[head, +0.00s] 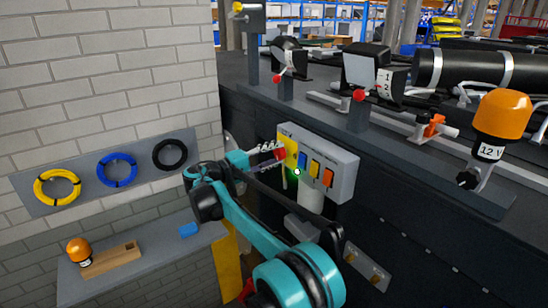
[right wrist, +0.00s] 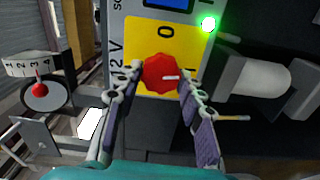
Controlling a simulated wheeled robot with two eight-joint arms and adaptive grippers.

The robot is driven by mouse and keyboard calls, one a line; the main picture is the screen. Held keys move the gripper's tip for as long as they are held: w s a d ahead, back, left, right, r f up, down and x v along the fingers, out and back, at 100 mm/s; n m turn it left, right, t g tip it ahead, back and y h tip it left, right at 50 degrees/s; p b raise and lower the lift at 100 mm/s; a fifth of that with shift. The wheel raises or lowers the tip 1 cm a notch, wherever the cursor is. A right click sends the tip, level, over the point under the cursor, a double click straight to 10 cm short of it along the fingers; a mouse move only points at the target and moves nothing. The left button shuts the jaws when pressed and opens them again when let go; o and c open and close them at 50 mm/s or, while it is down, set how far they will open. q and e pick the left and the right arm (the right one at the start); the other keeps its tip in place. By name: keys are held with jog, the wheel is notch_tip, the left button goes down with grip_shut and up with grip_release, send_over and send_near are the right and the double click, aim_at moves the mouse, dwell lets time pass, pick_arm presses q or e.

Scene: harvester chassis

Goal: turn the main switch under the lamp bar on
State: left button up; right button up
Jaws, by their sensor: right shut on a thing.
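The main switch is a red knob (right wrist: 160,72) on a yellow plate (right wrist: 148,34) of a grey switch box (head: 345,172), below the bar that carries the lamps. In the right wrist view a white mark on the knob points to the right, away from the O above it. A small green light (right wrist: 208,23) glows beside the plate, and it also shows in the head view (head: 296,172). My right gripper (right wrist: 159,75) is shut on the knob, with one finger on each side of it. My left gripper is not in view.
Blue, yellow and orange switches sit on the box to the right of the knob. An orange beacon (head: 501,115) and black lamps stand above along the lamp bar. Cable coils (head: 117,169) hang on the brick wall at left, above a grey shelf (head: 150,270).

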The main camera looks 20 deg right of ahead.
jog(key=shift+m, duration=1.1)
jog(key=o, duration=1.2)
jog(key=shift+c, duration=0.2)
jog(key=v, duration=1.2)
